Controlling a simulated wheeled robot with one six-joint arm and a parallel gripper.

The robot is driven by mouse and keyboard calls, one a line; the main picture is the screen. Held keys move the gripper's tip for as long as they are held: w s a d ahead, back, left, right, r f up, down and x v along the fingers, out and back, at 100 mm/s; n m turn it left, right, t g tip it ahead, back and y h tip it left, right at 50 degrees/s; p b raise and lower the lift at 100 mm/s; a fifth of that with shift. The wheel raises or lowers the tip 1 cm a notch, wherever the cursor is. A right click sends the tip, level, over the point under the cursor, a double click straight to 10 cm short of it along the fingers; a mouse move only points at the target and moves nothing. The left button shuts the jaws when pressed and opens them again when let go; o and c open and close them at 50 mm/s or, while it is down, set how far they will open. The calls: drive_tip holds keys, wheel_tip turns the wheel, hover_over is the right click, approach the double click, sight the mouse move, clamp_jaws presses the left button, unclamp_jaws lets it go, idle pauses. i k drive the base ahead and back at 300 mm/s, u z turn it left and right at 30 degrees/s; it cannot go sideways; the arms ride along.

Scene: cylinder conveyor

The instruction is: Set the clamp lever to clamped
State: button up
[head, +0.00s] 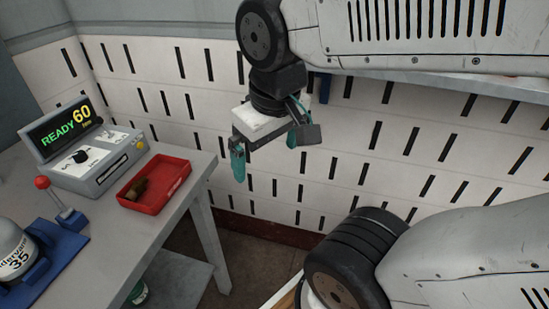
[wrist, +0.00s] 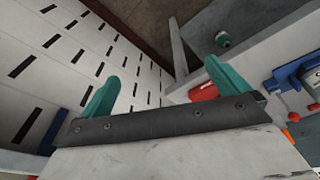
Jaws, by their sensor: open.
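The clamp lever (head: 57,200) has a red ball knob and a grey arm. It leans up to the left from a blue base on the table at the left of the head view. A grey cylinder (head: 14,249) marked 35 sits in the blue fixture (head: 40,268) beside it. In the wrist view, a red-knobbed lever (wrist: 281,88) shows at the right edge on blue parts. My gripper (head: 266,158) is open and empty, with teal fingers pointing down. It hangs in the air to the right of the table, well away from the lever.
A grey device (head: 90,155) with a screen reading READY 60 stands at the back of the table (head: 140,235). A red tray (head: 156,184) holding a small brown item is beside it. A slotted white wall (head: 350,160) is behind my gripper.

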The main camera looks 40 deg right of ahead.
sight(42, 182)
drive_tip(key=k, duration=0.65)
drive_tip(key=u, duration=0.85)
drive_tip(key=i, duration=1.2)
drive_tip(key=z, duration=0.4)
